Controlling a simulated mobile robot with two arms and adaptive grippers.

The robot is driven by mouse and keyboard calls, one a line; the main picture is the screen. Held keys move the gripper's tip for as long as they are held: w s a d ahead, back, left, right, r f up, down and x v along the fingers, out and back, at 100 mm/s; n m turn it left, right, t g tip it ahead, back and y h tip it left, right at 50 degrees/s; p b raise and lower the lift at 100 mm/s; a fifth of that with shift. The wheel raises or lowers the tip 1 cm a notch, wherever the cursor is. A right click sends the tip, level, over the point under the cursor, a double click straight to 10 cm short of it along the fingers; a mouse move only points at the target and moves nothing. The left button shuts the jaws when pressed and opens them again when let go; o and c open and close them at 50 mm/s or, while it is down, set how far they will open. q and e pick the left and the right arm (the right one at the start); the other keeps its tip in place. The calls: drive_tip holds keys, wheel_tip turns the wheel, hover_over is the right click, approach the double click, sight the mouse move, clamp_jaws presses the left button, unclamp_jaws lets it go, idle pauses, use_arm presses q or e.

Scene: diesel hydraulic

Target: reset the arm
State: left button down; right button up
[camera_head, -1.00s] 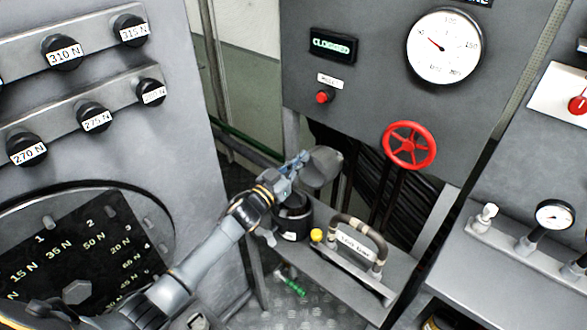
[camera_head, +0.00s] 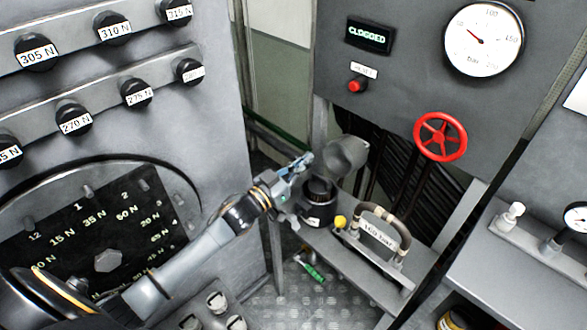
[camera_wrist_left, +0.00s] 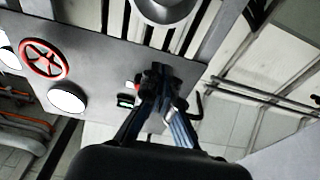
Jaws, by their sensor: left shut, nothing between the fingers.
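My left arm comes in from the lower left in the head view. Its gripper (camera_head: 306,158) has its fingers together with nothing between them. The fingertips show just left of a grey rounded cup-like part (camera_head: 346,155); I cannot tell the gap in depth. In the left wrist view the closed fingers (camera_wrist_left: 160,78) point toward the grey panel, and a grey rounded part (camera_wrist_left: 166,8) shows at the top edge. My right gripper is not in view.
A panel with a red handwheel (camera_head: 440,136), a gauge (camera_head: 483,38), a red button (camera_head: 356,86) and a display reading CLOGGED (camera_head: 369,35) stands behind. A hose-handled block (camera_head: 379,237) sits right of the housing. A weight rack and dial board (camera_head: 95,225) are at left.

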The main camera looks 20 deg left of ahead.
use_arm(q)
drive_tip(key=s+d+f+n+g+y, duration=0.15)
drive_tip(key=s+f+g, duration=0.35)
drive_tip(key=s, duration=0.7)
drive_tip(key=s+d+f+g+y, duration=0.1)
drive_tip(key=s+f+g+y, duration=0.3)
drive_tip(key=s, duration=0.8)
drive_tip(key=s+d+f+n+g+y, duration=0.1)
drive_tip(key=s+f+g, duration=0.5)
drive_tip(key=s, duration=0.5)
wheel_tip(320, 180, down, 26)
drive_tip(key=s+g, duration=0.1)
drive_tip(key=s, duration=0.1)
drive_tip(key=s+a+f+g+b, duration=0.1)
drive_tip(key=s+a+f, duration=0.2)
drive_tip(key=s+f, duration=1.3)
drive_tip(key=shift+s+m, duration=0.3)
drive_tip(key=shift+m, duration=0.15)
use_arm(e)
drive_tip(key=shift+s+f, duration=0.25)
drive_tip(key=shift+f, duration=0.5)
